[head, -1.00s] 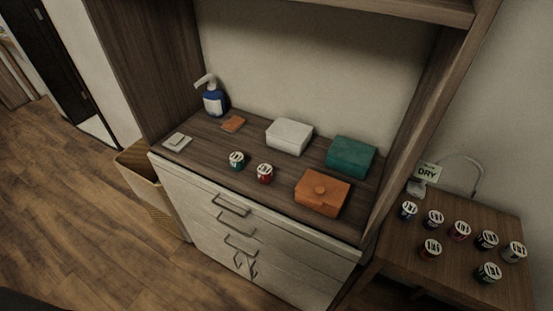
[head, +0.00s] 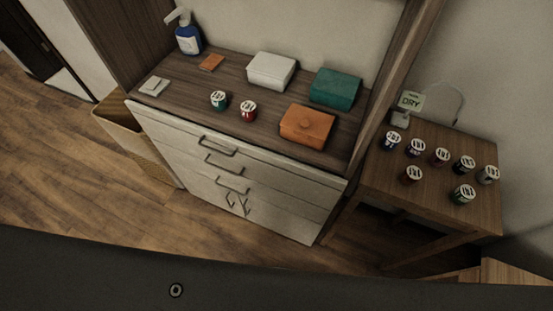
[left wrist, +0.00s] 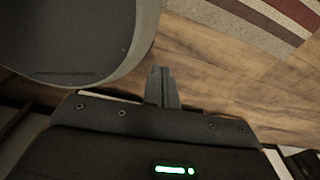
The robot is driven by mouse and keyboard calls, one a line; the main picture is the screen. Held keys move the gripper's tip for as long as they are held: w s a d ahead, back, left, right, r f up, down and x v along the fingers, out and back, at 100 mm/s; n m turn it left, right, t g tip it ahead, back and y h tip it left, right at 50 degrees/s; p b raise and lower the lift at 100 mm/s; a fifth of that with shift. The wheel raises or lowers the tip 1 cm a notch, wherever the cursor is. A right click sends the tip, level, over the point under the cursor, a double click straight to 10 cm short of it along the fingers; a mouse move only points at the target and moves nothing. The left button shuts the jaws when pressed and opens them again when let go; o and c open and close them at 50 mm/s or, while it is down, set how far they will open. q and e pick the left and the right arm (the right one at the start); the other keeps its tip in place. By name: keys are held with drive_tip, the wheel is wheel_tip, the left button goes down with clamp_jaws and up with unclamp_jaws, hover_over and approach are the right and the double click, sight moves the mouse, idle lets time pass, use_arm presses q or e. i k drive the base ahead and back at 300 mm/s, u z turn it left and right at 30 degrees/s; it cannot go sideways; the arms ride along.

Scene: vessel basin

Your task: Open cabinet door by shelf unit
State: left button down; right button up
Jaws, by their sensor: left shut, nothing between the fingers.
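The shelf unit (head: 345,165) stands ahead in the head view. Its pale front (head: 165,145) has several bar handles (head: 217,145) stacked one above another, and a pair of handles (head: 238,204) close together near the bottom. All the fronts look closed. My left gripper (left wrist: 162,72) shows in the left wrist view with its fingers together and nothing between them, above the wooden floor and away from the cabinet. My right gripper is not in view. A dark part of mine covers the bottom of the head view.
On the counter are a blue pump bottle (head: 188,36), a white box (head: 271,70), a teal box (head: 335,87), an orange box (head: 307,126) and two small jars. A basket (head: 135,140) stands left. A side table (head: 440,205) with several jars stands right. A striped rug (left wrist: 250,20) lies on the floor.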

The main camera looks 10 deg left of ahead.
sight(305, 230)
drive_tip(key=z, duration=1.05)
drive_tip(key=k, duration=0.55)
drive_tip(key=u, duration=2.8)
drive_tip(key=k, duration=0.55)
drive_tip(key=u, duration=0.1)
